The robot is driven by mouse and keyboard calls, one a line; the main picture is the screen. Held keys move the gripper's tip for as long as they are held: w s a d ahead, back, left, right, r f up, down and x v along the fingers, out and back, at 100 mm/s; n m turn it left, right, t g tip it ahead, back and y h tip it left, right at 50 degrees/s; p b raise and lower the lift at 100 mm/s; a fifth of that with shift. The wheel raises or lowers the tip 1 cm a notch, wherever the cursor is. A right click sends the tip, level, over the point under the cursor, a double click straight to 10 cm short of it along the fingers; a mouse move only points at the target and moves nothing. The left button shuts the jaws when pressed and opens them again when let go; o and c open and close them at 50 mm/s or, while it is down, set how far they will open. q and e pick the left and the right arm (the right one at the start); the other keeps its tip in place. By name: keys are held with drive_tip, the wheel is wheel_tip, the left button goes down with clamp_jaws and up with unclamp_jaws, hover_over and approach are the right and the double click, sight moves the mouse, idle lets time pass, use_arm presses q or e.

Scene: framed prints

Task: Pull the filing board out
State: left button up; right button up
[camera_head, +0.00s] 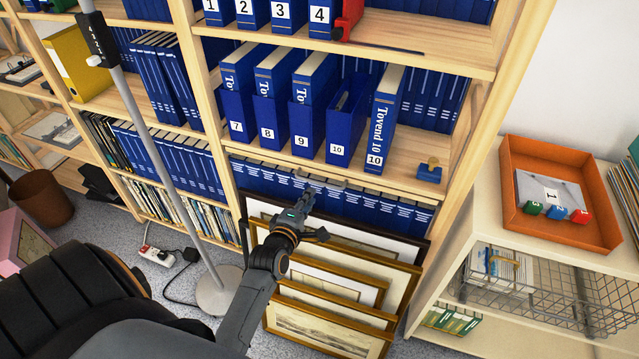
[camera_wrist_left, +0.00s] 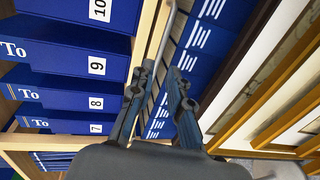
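No item is clearly marked as a filing board. A row of blue binders (camera_head: 385,207) fills the low shelf, with grey edges on top of some; the binders also show in the left wrist view (camera_wrist_left: 205,50). My left gripper (camera_head: 306,194) is at the front of this row, just below the shelf edge. In the left wrist view its two fingertips (camera_wrist_left: 161,66) are a small gap apart, with a thin grey strip running up from near them. I cannot tell whether they grip its edge. My right gripper is not in view.
Framed prints (camera_head: 325,327) lean below the low shelf, close under my left gripper. Numbered blue file boxes (camera_head: 305,125) stand on the shelf above. A grey pole (camera_head: 150,130) rises at left. An orange tray (camera_head: 560,225) and wire basket (camera_head: 525,292) are at right.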

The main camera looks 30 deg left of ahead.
sight(320, 184)
use_arm(q)
drive_tip(key=x, duration=0.8)
drive_tip(key=shift+w+d+b, duration=0.1)
drive_tip(key=shift+w+b, duration=0.2)
drive_tip(key=shift+w, duration=0.05)
drive_tip(key=shift+f, duration=0.1)
clamp_jaws()
